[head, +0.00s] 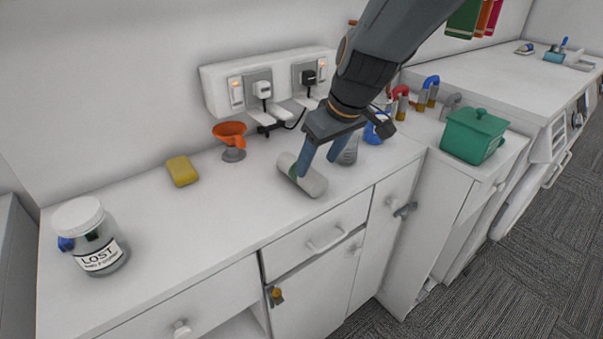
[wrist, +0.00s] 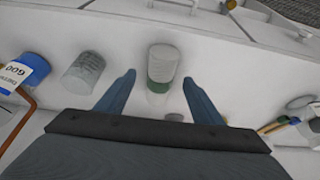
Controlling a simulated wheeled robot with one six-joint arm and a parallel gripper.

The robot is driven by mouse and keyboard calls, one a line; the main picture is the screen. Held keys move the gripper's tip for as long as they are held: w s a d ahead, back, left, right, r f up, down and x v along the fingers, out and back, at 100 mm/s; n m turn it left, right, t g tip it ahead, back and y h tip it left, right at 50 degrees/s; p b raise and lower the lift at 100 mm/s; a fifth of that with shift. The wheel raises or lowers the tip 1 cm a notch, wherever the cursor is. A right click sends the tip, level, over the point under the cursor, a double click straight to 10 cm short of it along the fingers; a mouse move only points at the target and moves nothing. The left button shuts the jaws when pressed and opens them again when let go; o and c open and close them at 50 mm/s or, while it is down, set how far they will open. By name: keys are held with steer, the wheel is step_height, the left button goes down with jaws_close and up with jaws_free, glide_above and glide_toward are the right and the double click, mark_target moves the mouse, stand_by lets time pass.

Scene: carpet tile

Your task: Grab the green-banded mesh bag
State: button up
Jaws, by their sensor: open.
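The green-banded mesh bag (head: 314,185) is a pale grey roll lying on the white counter, its green band partly behind a finger in the head view. My gripper (head: 318,167) is open and reaches down over the bag. In the wrist view my gripper (wrist: 159,80) has a finger on each side, with visible gaps to the bag. Whether the tips touch the counter is unclear.
A second grey mesh-like item (head: 349,151) stands close behind my fingers; it also shows in the wrist view (wrist: 83,72). A blue-labelled container (wrist: 27,72) is beyond it. An orange funnel (head: 230,134), yellow sponge (head: 182,171) and glass jar (head: 97,243) are left. A green pot (head: 473,136) is right.

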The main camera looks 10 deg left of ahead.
mark_target(314, 174)
steer(key=x, duration=0.2)
steer(key=p+x, duration=0.1)
steer(key=x, duration=0.1)
steer(key=shift+s+d+f, duration=0.1)
steer(key=shift+s+d, duration=0.05)
steer(key=shift+s, duration=0.25)
steer(key=shift+w+a+f, duration=0.2)
steer(key=shift+w+f, duration=0.05)
steer(key=shift+f, duration=0.4)
steer(key=c, duration=1.1)
